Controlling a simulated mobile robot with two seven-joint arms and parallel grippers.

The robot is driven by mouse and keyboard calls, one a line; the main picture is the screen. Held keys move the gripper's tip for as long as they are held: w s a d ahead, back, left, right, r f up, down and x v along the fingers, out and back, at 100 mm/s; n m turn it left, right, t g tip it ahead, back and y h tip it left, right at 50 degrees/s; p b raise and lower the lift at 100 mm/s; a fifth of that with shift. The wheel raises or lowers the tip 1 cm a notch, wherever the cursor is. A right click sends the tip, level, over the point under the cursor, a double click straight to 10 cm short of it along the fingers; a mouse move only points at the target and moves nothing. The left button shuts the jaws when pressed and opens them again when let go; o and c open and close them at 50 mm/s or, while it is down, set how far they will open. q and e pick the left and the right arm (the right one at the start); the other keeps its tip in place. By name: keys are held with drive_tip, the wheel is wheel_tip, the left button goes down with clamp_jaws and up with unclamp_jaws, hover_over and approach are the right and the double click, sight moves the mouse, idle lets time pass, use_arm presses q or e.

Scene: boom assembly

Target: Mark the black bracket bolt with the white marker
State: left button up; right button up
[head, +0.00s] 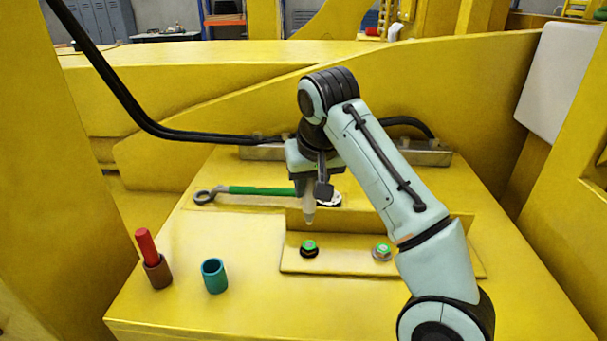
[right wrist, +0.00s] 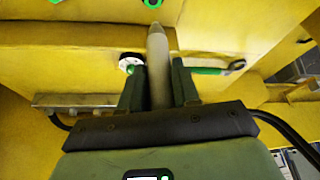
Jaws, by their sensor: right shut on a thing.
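My right gripper (head: 312,188) is shut on the white marker (head: 309,213), which looks pale grey and points tip down. In the right wrist view the marker (right wrist: 158,66) stands between the two fingers (right wrist: 158,88). The black bracket bolt (head: 309,249) has a green top and sits on the yellow bracket plate (head: 345,262), below the marker tip in the head view. The tip appears apart from it. The bolt also shows, partly cut off, at the top of the right wrist view (right wrist: 152,3). My left gripper is not in view.
A silver bolt (head: 382,252) with a green top sits to the right. A green-handled wrench (head: 258,190) lies behind the bracket, near a white round piece (head: 334,199). A brown cup (head: 158,275) holds a red marker (head: 146,246); a teal cup (head: 214,278) is empty.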

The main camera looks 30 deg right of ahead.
sight(311, 205)
drive_tip(key=shift+s+f, duration=0.2)
drive_tip(key=shift+f, duration=0.2)
drive_tip(key=x, duration=0.2)
drive_tip(key=shift+s+f+b, duration=0.15)
drive_tip(key=shift+f+b, duration=0.2)
drive_tip(key=shift+f, duration=0.25)
drive_tip(key=shift+s+a+f+b, duration=0.1)
drive_tip(key=shift+s+f+b, duration=0.1)
drive_tip(key=shift+s+b, duration=0.1)
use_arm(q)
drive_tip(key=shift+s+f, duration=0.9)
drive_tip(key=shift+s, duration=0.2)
use_arm(e)
drive_tip(key=shift+w, duration=0.2)
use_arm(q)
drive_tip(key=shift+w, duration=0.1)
use_arm(e)
drive_tip(key=shift+w, duration=0.15)
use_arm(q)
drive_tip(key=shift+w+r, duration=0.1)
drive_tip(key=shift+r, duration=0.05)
use_arm(e)
drive_tip(key=shift+s, duration=0.2)
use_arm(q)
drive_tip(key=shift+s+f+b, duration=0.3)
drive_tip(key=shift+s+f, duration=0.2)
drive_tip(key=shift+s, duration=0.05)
use_arm(e)
drive_tip(key=shift+f, duration=0.8)
